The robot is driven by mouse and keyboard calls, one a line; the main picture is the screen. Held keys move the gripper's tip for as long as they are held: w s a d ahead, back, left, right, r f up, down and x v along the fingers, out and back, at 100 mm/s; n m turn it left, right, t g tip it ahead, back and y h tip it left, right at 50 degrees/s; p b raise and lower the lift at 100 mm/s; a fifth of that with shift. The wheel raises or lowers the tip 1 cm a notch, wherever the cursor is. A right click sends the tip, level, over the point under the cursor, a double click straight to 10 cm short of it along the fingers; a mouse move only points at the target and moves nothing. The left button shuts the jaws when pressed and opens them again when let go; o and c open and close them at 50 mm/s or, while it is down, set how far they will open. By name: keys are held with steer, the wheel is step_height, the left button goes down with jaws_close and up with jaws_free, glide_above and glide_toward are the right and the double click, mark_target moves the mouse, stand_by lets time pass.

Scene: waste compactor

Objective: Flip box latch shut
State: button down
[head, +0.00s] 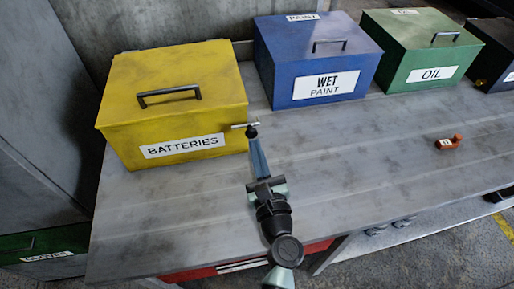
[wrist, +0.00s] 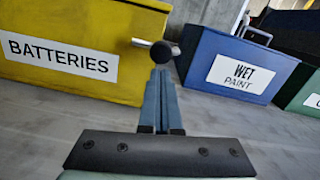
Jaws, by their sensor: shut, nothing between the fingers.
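The yellow box labelled BATTERIES (head: 125,119) stands with its lid down at the left of the bench in the head view, and fills the upper left of the wrist view (wrist: 110,88). Its latch is a thin silver bar (head: 238,126) at the box's front right edge; the bar also shows in the wrist view (wrist: 141,43). A dark round knob (wrist: 160,51) sits at the bar's right end. My gripper (head: 253,140) is shut and empty, with its blue-grey fingertips (wrist: 160,73) right at the knob. I cannot tell whether they touch it. The knob's far side is hidden.
A blue WET PAINT box (head: 283,72), a green OIL box (head: 397,58) and a dark box (head: 490,45) stand to the right. A small orange-red object (head: 450,142) lies on the grey bench (head: 350,160). The bench front is mostly clear.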

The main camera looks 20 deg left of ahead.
mark_target(256, 134)
steer(key=shift+w+d+r+n, duration=0.2)
steer(key=shift+r+n, duration=0.35)
steer(key=shift+n, duration=0.65)
steer(key=r+n, duration=0.1)
steer(key=n, duration=0.2)
steer(key=r+n+b, duration=0.1)
steer(key=r+n, duration=0.1)
steer(key=n, duration=0.2)
steer(key=r+n+b, duration=0.1)
steer(key=n, duration=0.3)
steer(key=shift+s+a+r+g, duration=0.25)
steer(key=shift+r+g, duration=0.05)
steer(key=shift+r, duration=0.05)
steer(key=shift+s+a+r+n+b, duration=0.2)
steer(key=shift+a+r+n, duration=0.05)
steer(key=shift+n, duration=0.65)
steer(key=shift+s+a+r+n+b, duration=0.2)
steer(key=shift+a+r+n, duration=0.1)
steer(key=shift+n, duration=0.6)
steer(key=shift+s+a+r+n+b, duration=0.15)
steer(key=shift+a+r+n+b, duration=0.1)
steer(key=shift+n, duration=0.65)
steer(key=shift+w+d+r, duration=0.1)
steer(key=shift+d, duration=0.05)
